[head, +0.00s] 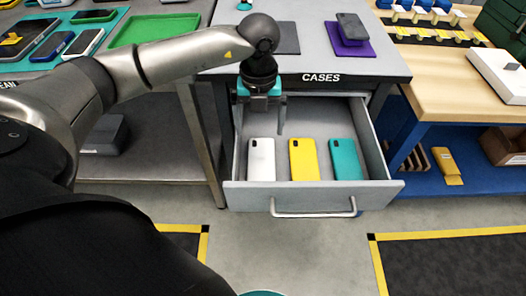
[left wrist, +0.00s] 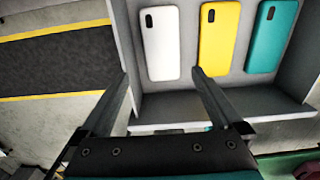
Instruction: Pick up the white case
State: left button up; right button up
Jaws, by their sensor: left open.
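The white case (head: 262,160) lies in the open drawer at the left of a row, in front of my left gripper in the head view. It also shows in the left wrist view (left wrist: 160,45), beyond the fingertips. The yellow case (head: 303,160) lies to its right, and the teal case (head: 346,159) is right of that. My left gripper (head: 265,128) hangs over the back left part of the drawer, open and empty, apart from the cases. In the left wrist view the gripper (left wrist: 160,78) has its fingers spread wide. My right gripper is not in view.
The drawer (head: 385,150) is pulled out under a grey table labelled CASES (head: 390,62). Its side walls and front with a handle (head: 313,214) surround the cases. A green tray (head: 155,30) and phones stand on the left table. A wooden bench (head: 450,80) is at right.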

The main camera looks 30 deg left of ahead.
pick_arm(q)
jog(key=b, duration=0.2)
send_over(261, 162)
jog(key=f, duration=0.6)
jog(key=shift+w+a+f, duration=0.25)
jog(key=shift+f, duration=0.05)
jog(key=shift+s+d+f+b, duration=0.15)
jog(key=shift+f+b, duration=0.2)
jog(key=shift+f, duration=0.55)
jog(key=shift+s+d+f+b, duration=0.1)
jog(key=shift+f+b, duration=0.25)
jog(key=shift+f, duration=0.55)
jog(key=shift+f+b, duration=0.4)
jog(key=shift+f, duration=0.7)
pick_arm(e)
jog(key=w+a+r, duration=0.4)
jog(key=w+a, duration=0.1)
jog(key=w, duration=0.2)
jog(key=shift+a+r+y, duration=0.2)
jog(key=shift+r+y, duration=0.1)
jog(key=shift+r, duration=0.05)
pick_arm(q)
jog(key=c, duration=1)
jog(key=shift+r, duration=0.15)
